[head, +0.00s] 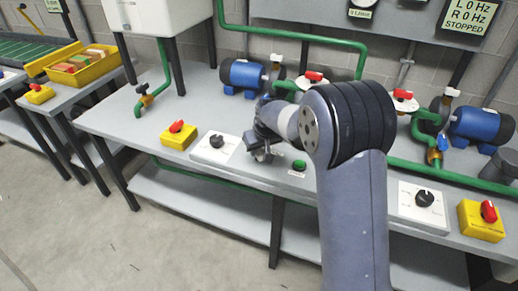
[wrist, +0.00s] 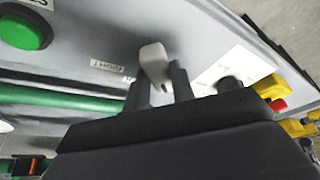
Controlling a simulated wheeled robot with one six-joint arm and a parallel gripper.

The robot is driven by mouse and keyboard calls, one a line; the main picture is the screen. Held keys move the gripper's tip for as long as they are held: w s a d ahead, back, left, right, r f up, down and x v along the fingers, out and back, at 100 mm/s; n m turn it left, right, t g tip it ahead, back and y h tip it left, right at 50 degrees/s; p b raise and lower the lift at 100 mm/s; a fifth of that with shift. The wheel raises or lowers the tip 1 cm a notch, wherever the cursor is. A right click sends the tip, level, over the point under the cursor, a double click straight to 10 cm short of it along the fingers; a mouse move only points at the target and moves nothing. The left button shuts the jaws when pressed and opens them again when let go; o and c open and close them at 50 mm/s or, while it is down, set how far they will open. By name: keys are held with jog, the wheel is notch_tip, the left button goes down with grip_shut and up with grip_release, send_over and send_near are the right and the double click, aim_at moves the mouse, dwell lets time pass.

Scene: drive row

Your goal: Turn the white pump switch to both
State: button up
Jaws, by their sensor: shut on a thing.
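The white pump switch (wrist: 154,62) shows in the wrist view as a pale knob between the two fingers of my gripper (wrist: 160,88). My gripper is shut on it. A label reading RIGHT (wrist: 106,67) lies on the bench beside the knob, and another label is partly hidden by a finger. In the head view my gripper (head: 262,152) is low over the bench front, left of the green button (head: 299,165). The switch is hidden behind my gripper there, and I cannot tell which position it points to.
A white plate with a black knob (head: 217,141) and a yellow box with a red knob (head: 178,135) stand left of my gripper. Blue pumps (head: 243,76) and green pipes (head: 300,37) are behind. A sign (head: 468,17) reads L 0 Hz, R 0 Hz, STOPPED.

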jog(key=c, duration=0.3)
jog(key=shift+m, duration=0.3)
jog(key=shift+a+m+h, duration=0.1)
jog(key=shift+m+h, duration=0.4)
jog(key=shift+m, duration=0.4)
jog(key=shift+a+m+h, duration=0.1)
jog(key=shift+m+h, duration=0.4)
jog(key=shift+m, duration=0.7)
jog(key=shift+m+h+b, duration=0.7)
jog(key=shift+m+b, duration=0.05)
jog(key=shift+m, duration=1.25)
jog(key=o, duration=1)
